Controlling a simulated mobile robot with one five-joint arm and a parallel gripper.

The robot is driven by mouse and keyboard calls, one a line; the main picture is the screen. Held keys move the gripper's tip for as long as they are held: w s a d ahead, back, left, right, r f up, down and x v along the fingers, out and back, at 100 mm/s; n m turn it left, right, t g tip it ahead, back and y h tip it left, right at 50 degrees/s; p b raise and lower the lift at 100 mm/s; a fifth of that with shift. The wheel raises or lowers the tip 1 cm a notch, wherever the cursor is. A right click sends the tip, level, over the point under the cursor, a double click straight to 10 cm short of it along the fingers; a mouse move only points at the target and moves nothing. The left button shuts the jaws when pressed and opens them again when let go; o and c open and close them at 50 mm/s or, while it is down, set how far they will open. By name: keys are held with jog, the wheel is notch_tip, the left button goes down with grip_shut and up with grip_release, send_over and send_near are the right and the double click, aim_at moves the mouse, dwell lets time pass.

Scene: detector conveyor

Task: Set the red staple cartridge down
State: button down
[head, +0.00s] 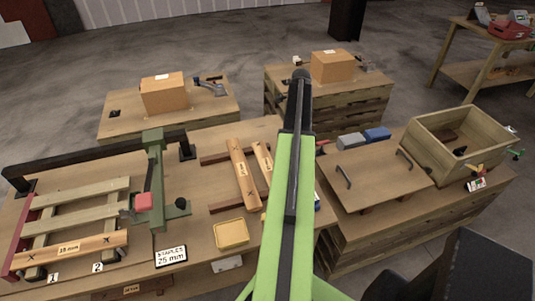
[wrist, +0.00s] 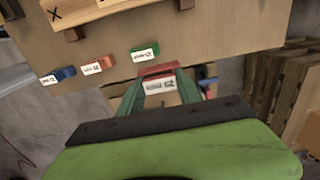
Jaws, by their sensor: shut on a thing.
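My gripper (wrist: 157,76) shows in the wrist view with its two green fingers shut on the red staple cartridge (wrist: 156,69). The cartridge has a white label facing the camera. It is held near the edge of a wooden tabletop (wrist: 190,40); I cannot tell its height or whether it touches anything. A green cartridge (wrist: 145,54), an orange-red cartridge (wrist: 97,65) and a blue cartridge (wrist: 58,75) lie in a row along that edge, left of the held one. In the head view, my green arm hides the gripper.
The left bench holds a slatted wooden frame (head: 75,208), a green press (head: 153,170), a yellow tray (head: 231,234) and a "STAPLES 25 mm" sign (head: 171,256). An open wooden crate (head: 450,150) stands at the right. Cardboard boxes (head: 164,93) stand behind.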

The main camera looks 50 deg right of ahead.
jog(key=w+d+f+b, duration=0.1)
jog(key=w+f+b, duration=0.2)
jog(key=w+d+f+b, duration=0.1)
jog(key=w+f+b, duration=0.2)
jog(key=f, duration=0.1)
jog(key=w+d+f+b, duration=0.2)
jog(key=w+f+b, duration=0.1)
jog(key=shift+w+f+b, duration=0.2)
jog(key=shift+f+b, duration=0.1)
jog(key=shift+b, duration=0.05)
jog(key=shift+r, duration=0.2)
jog(key=shift+f, duration=0.15)
jog(key=c, duration=0.8)
grip_release()
notch_tip(320, 180, up, 12)
jog(key=p, duration=1.2)
jog(key=shift+r, duration=0.2)
